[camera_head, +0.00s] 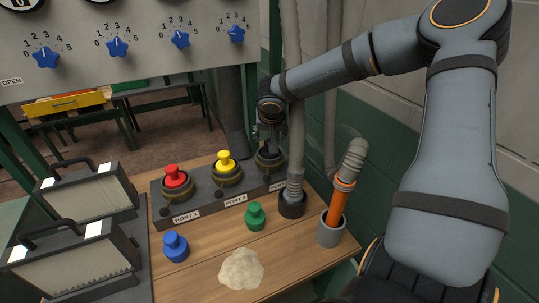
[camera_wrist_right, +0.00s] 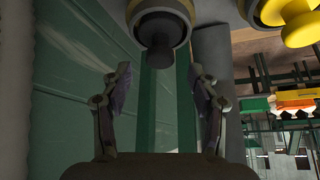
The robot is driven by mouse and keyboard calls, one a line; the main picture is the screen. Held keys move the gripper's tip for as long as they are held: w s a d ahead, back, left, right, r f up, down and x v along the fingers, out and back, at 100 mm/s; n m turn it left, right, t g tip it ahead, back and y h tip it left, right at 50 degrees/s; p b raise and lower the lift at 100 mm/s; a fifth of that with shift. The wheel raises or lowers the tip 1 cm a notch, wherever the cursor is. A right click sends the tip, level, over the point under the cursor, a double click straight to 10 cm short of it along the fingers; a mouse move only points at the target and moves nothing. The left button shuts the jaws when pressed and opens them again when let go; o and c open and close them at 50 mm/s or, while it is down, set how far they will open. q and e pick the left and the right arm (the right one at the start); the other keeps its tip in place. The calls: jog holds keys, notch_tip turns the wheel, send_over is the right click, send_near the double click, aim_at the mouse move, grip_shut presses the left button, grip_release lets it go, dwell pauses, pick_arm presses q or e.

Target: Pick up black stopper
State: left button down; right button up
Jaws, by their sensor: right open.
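The black stopper (camera_head: 268,153) sits in the rightmost socket of the dark port block (camera_head: 205,200). In the right wrist view the black stopper (camera_wrist_right: 157,35) shows at the top middle, beyond the fingertips. My right gripper (camera_head: 270,131) is just above the black stopper in the head view and partly covers it. In the right wrist view my right gripper (camera_wrist_right: 162,75) has its two fingers spread wide with nothing between them. Whether the fingertips touch the stopper is hard to tell. My left gripper is not in view.
A red stopper (camera_head: 175,175) and a yellow stopper (camera_head: 225,161) sit in the other sockets. A blue stopper (camera_head: 176,247), a green stopper (camera_head: 255,215) and a pale lump (camera_head: 241,269) are on the wooden table. A grey hose (camera_head: 296,150) stands close right of my gripper.

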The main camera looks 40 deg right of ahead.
aim_at(269, 140)
jog(key=x, duration=0.5)
jog(key=shift+p, duration=0.3)
jog(key=shift+s+r, duration=0.1)
jog(key=shift+c, duration=0.7)
grip_shut()
